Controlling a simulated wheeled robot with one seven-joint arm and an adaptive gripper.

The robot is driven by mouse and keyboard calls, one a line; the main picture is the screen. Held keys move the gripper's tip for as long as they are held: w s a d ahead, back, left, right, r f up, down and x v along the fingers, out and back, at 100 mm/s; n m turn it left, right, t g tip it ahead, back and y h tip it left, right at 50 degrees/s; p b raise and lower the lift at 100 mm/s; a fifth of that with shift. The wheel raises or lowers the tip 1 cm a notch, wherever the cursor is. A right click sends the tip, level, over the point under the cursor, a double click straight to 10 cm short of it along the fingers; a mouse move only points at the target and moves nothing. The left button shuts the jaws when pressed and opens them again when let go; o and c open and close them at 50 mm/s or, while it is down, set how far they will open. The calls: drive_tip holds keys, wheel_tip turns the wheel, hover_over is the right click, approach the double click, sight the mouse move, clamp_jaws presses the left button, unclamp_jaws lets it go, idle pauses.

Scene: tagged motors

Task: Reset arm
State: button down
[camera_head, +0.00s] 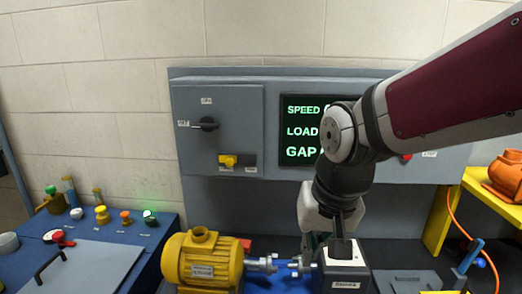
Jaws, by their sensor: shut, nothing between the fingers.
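My arm (430,105) reaches in from the upper right and bends down at a grey-white joint in front of the display. My gripper (340,236) hangs from it, its dark fingers pointing down. The fingers look shut, with no held object visible. They are right over or in front of a dark box (345,275) with a pale top and a label; I cannot tell whether they touch it.
A yellow motor (203,262) with a shaft coupling (262,264) stands left of the box. Behind is a grey panel with a black knob (207,124), a yellow switch (229,160) and a partly hidden display (300,131). A blue console (150,240) with buttons is at left, a yellow stand (440,220) at right.

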drive_tip(key=s+d+r+t+h, duration=0.1)
drive_tip(key=s+d+r, duration=0.3)
drive_tip(key=s+d, duration=0.6)
drive_tip(key=shift+s+d+r+t+b, duration=0.15)
drive_tip(key=shift+s+r+t+b, duration=0.2)
drive_tip(key=shift+s+t, duration=0.35)
